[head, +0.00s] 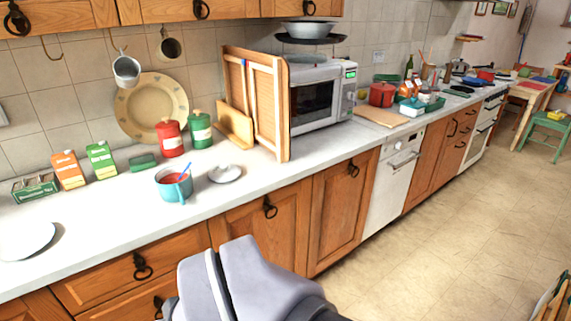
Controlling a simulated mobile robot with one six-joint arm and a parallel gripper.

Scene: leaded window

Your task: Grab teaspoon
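A teal mug (174,187) with red contents stands on the white counter. A thin blue handle (185,169) sticks up out of it, leaning to the right; it may be the teaspoon, but its lower end is hidden in the mug. A small whitish saucer (225,174) lies right of the mug, and I cannot make out a spoon on it. My gripper (222,262) is at the bottom of the view, in front of the cabinets and apart from the mug. Its light grey parts lie close together; its opening is not clear.
Cartons (102,160), red and green canisters (171,138) and a round plate (152,107) stand along the wall. A white plate (24,238) lies at the left. A microwave (318,95) stands behind wooden boards. The counter front around the mug is clear.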

